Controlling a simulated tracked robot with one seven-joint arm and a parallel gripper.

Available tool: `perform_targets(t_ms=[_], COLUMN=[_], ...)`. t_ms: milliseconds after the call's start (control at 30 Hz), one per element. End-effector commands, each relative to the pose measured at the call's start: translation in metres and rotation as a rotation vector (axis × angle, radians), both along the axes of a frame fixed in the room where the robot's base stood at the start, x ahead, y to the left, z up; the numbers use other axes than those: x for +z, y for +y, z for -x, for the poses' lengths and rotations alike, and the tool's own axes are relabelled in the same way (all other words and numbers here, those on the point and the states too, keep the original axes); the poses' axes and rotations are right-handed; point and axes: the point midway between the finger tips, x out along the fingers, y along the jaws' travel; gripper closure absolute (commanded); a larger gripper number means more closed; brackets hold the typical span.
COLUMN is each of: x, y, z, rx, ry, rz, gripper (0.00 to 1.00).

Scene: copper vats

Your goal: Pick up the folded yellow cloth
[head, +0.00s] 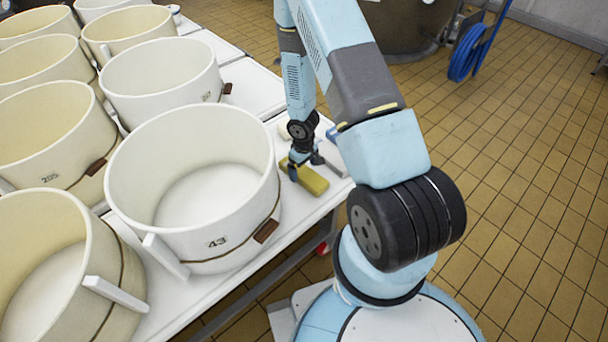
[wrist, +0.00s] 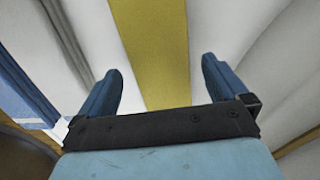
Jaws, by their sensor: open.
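The folded yellow cloth (head: 308,178) lies on the white table near its right edge, beside the tub marked 43. In the wrist view the cloth (wrist: 155,45) shows as a yellow band running up the picture between my two fingers. My gripper (head: 302,168) is at the cloth, pointing down, and partly covers it in the head view. In the wrist view my gripper (wrist: 160,85) is open, with a finger on each side of the cloth and a gap on both sides. I cannot tell how far the fingertips are above the table.
The white tub marked 43 (head: 235,235) stands close left of my gripper. Several more tubs fill the table to the left and behind. The white table (head: 250,88) has bare room behind the cloth. Tiled floor lies to the right, with a blue hose (head: 466,52) farther back.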

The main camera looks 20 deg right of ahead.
Motion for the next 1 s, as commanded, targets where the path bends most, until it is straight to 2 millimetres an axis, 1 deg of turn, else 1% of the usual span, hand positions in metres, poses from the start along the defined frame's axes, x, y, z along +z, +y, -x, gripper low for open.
perform_targets(t_ms=[33,167,467,1000], x=[-0.006,-0.014,-0.016,-0.016], y=[0.001,0.001,0.001,0.001], z=[0.000,0.000,0.000,0.000], rx=[0.003,0.001,0.001,0.001], ry=[0.001,0.001,-0.001,0.000], rz=[0.000,0.000,0.000,0.000], gripper=[0.00,0.00,0.00,0.52])
